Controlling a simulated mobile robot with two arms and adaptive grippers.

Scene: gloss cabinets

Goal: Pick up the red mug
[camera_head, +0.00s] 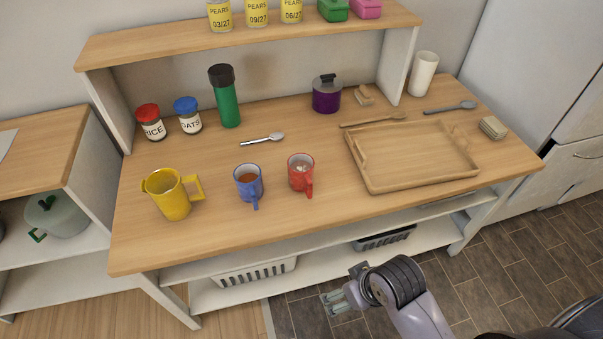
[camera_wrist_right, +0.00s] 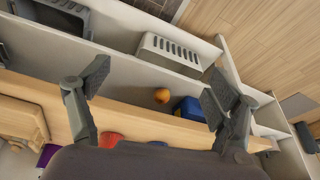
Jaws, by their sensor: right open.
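The red mug (camera_head: 301,173) stands upright on the wooden counter, with its handle toward the front edge and something pale inside. A red piece, likely the same mug, shows partly in the right wrist view (camera_wrist_right: 110,139), mostly hidden by the gripper body. My right gripper (camera_head: 333,301) is in front of the counter, below and apart from the mug. In the wrist view its two fingers (camera_wrist_right: 160,88) are spread wide with nothing between them. My left gripper is not in view.
A wooden tray (camera_head: 412,187) lies to the right. A spoon (camera_head: 262,139) lies behind. Lower shelves hold baskets (camera_head: 254,273), an orange ball (camera_wrist_right: 162,96) and a blue item (camera_wrist_right: 189,108).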

